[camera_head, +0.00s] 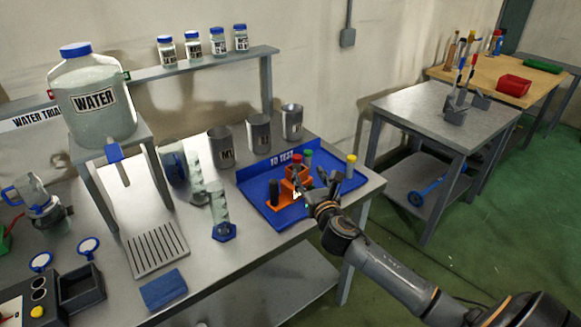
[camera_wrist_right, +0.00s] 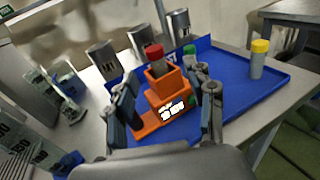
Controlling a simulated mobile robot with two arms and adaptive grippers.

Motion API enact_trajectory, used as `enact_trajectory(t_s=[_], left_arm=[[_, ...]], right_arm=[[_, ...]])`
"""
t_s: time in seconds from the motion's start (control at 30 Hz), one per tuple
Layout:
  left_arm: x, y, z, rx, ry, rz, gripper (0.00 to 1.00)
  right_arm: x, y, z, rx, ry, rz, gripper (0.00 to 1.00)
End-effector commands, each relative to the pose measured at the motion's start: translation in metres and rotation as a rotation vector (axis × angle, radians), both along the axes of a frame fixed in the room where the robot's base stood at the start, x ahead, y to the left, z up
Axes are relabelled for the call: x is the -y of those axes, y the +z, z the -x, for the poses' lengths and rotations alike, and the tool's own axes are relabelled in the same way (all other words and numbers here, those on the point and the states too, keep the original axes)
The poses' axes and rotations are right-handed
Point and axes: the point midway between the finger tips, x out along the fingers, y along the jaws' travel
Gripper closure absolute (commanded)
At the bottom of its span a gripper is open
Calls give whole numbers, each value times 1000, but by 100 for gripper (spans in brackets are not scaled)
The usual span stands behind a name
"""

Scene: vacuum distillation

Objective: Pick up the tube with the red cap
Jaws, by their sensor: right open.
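The red-capped tube (camera_wrist_right: 156,54) stands upright in the top slot of an orange stepped rack (camera_wrist_right: 170,93). In the head view its red cap (camera_head: 297,158) shows at the top of the rack. The rack stands on a blue tray (camera_head: 258,188). My right gripper (camera_wrist_right: 166,100) is open, its two fingers on either side of the rack in the wrist view, and nothing is held. In the head view the right gripper (camera_head: 318,186) is just right of the rack, over the tray. My left gripper is not in view.
A green-capped tube (camera_wrist_right: 190,53) is behind the rack. A yellow-capped tube (camera_head: 350,166) stands at the tray's right side, and a black tube (camera_head: 274,192) is left of the rack. Metal cups (camera_head: 258,133) stand behind the tray; a clear cylinder (camera_head: 221,212) stands left.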

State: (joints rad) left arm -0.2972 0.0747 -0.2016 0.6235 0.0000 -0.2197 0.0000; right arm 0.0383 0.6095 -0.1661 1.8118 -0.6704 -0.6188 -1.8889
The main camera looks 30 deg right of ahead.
Motion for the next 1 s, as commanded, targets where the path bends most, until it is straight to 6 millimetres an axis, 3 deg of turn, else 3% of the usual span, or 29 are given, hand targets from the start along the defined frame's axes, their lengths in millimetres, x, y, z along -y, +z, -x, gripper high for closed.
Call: enact_trajectory(t_s=[0.2,0.47,0.73,1.0], left_arm=[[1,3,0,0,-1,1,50],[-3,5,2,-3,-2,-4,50],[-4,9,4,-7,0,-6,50],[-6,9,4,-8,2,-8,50]], right_arm=[[10,-1,-34,1,1,-3,46],[13,-3,-49,0,2,-5,46],[20,-5,-84,1,0,-5,46],[23,-6,-93,-1,3,-4,46]])
